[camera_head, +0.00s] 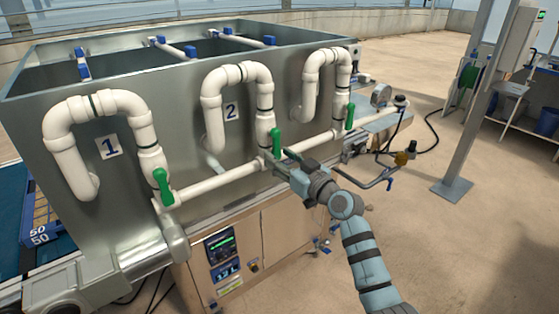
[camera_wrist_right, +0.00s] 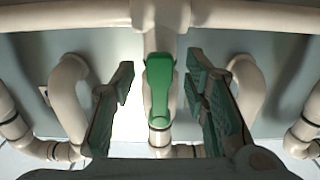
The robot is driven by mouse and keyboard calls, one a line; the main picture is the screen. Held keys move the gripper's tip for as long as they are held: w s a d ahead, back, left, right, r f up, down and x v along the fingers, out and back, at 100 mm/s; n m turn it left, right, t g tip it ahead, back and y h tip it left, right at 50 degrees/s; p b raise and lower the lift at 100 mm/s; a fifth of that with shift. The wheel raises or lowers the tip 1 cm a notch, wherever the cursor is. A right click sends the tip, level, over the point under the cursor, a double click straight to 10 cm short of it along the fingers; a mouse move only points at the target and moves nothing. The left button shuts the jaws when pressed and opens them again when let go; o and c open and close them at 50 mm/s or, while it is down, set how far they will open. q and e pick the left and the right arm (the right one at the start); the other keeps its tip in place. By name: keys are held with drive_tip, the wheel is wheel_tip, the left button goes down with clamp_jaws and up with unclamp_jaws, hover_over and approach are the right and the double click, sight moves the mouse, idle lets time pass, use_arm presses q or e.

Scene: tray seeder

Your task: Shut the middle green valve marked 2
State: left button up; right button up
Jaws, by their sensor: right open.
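The middle green valve (camera_head: 276,143) sits on the white pipe below the looped pipe beside the plate marked 2 (camera_head: 232,113). Its handle stands roughly upright, along the vertical pipe. My right gripper (camera_head: 283,168) is at the valve, just below and in front of the handle. In the right wrist view the green handle (camera_wrist_right: 160,88) stands between the two open fingers of my right gripper (camera_wrist_right: 162,95), with a gap on both sides. No contact with the handle shows. My left gripper is not in view.
A green valve (camera_head: 163,187) beside plate 1 (camera_head: 109,147) is on the left, and another green valve (camera_head: 349,117) is on the right. A white horizontal pipe (camera_head: 225,177) runs along the metal tank (camera_head: 130,175). A control panel (camera_head: 222,254) is below. Open floor lies to the right.

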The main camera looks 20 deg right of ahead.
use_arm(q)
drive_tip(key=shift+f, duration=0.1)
use_arm(e)
drive_tip(key=shift+w+a, duration=0.15)
drive_tip(key=shift+w, duration=0.25)
clamp_jaws()
